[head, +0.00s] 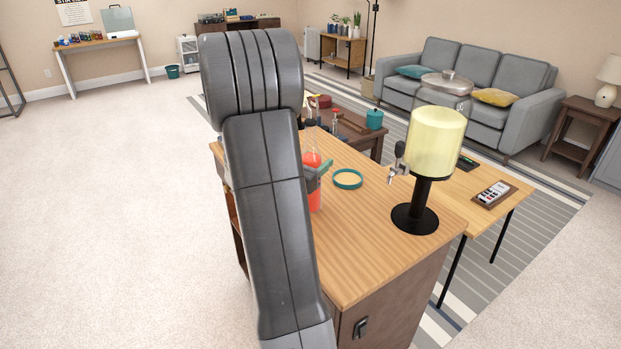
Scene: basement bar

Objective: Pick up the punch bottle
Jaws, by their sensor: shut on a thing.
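The punch bottle (315,199) is red-orange and stands upright over the wooden bar counter (375,245), partly hidden behind my arm. My gripper (319,175) is shut around its middle, with red showing above and below the jaws. My arm hides the bottle's left side. I cannot tell whether its base touches the counter.
A teal-rimmed ring or lid (348,179) lies right of the bottle. A drink dispenser (435,142) with pale yellow liquid stands on a black base at the counter's right. Bottles with pourers (336,122) stand behind. The counter's front is clear.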

